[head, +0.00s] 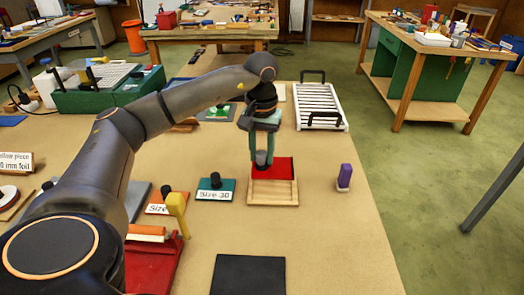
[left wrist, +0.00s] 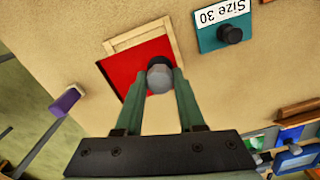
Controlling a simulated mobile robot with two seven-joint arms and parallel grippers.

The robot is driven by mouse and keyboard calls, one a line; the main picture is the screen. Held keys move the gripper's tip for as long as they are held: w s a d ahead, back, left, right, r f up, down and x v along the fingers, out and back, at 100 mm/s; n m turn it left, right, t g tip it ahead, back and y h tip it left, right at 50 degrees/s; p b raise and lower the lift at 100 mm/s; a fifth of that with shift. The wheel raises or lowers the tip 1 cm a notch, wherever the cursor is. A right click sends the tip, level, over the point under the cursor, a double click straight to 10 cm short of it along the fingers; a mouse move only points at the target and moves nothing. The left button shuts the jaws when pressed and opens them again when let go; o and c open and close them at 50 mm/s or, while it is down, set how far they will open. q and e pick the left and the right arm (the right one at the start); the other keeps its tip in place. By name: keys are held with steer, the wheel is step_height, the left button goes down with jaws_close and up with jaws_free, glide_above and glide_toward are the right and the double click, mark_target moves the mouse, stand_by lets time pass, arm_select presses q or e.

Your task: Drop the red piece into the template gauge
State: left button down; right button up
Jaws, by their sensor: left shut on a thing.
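My left gripper (head: 262,160) is shut on the grey knob (left wrist: 160,79) of the red piece. The red piece (head: 284,168) is a flat plate; it shows large below the fingers in the left wrist view (left wrist: 120,72). The template gauge (head: 272,198) is a pale wooden frame on the table. The red piece covers its far part in the head view, and its near part is bare. In the left wrist view the frame (left wrist: 137,36) shows along two sides of the plate, which looks offset from it. Any gap under the plate is hard to judge. My right gripper is not in view.
A teal block marked Size 30 (head: 214,194) stands left of the gauge, and a purple piece (head: 344,177) stands to its right. A white rack (head: 318,121) lies behind. A black mat (head: 248,275) lies in front. The table right of the gauge is mostly clear.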

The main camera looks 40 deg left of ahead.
mark_target(262, 166)
arm_select(q)
steer(key=shift+r, duration=0.1)
steer(key=shift+f+b, duration=1.75)
steer(key=shift+f, duration=1.25)
steer(key=shift+f+b, duration=0.45)
steer(key=shift+f, duration=0.5)
steer(key=shift+c, duration=2.2)
jaws_free()
steer(key=shift+r, duration=0.15)
